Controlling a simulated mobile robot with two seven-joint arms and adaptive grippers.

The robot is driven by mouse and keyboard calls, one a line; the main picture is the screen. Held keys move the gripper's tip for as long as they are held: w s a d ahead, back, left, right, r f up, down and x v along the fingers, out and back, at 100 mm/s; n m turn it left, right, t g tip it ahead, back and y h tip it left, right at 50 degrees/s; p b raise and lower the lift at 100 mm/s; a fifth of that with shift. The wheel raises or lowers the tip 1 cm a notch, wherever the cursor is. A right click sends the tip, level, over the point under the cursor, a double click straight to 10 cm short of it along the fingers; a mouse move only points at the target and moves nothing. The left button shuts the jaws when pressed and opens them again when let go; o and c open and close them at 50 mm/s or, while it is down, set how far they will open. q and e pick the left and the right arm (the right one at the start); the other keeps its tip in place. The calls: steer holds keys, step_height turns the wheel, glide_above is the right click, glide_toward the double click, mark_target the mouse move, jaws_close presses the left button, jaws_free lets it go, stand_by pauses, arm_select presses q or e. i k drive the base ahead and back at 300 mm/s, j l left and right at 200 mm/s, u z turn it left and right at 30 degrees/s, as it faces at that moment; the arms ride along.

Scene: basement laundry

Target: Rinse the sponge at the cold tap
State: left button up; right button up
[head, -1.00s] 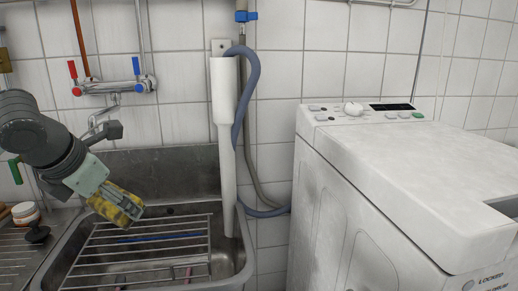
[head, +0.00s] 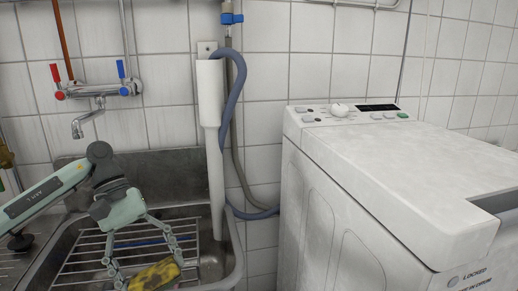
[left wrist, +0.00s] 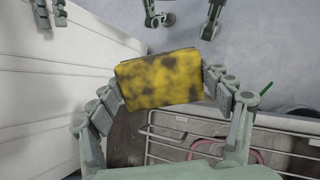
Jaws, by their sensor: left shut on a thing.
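The sponge (head: 155,275) is yellow with dark stains. My left gripper (head: 146,268) is shut on it, over the front part of the sink (head: 236,262), above the wire rack (head: 80,252). In the left wrist view the sponge (left wrist: 160,80) sits between the two fingers. The wall tap has a bent spout (head: 86,124), a red handle on the left and a blue handle (head: 121,69) on the right. The spout is up and to the left of the sponge, well apart. Other grey-green finger parts show at the left wrist view's top edge; their jaw state is unclear.
A white standpipe (head: 210,120) with a grey-blue hose (head: 237,95) stands behind the sink's right side. A white washing machine (head: 385,190) fills the right. A dark round item (head: 20,242) stands on the drainer at the left.

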mark_target(124, 90)
steer(key=k, duration=0.45)
steer(key=u, duration=1.1)
steer(key=i+j+u, duration=0.15)
steer(key=i+u, duration=0.25)
steer(key=i, duration=0.3)
